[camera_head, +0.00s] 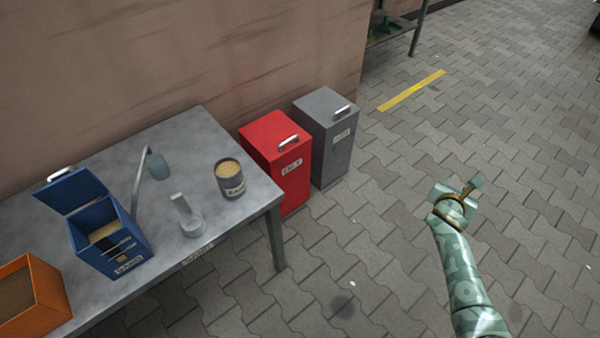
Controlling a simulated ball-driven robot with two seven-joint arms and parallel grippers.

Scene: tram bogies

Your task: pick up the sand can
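The sand can (230,184) is a dark grey cylinder with a pale label and a sandy yellow top. It stands upright on the grey metal table (180,140), near its right end. My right gripper (460,187) is to the right of the table, over the paved floor and well apart from the can. Its two fingers look spread, with nothing between them. My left gripper is not in view.
A grey scoop-like thing (188,218) stands just left of the can. Further left are a bent-neck lamp (139,178), an open blue sand box (112,262) and an orange bin (52,290). A red box (276,160) and a grey box (328,138) stand beyond the table's right end.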

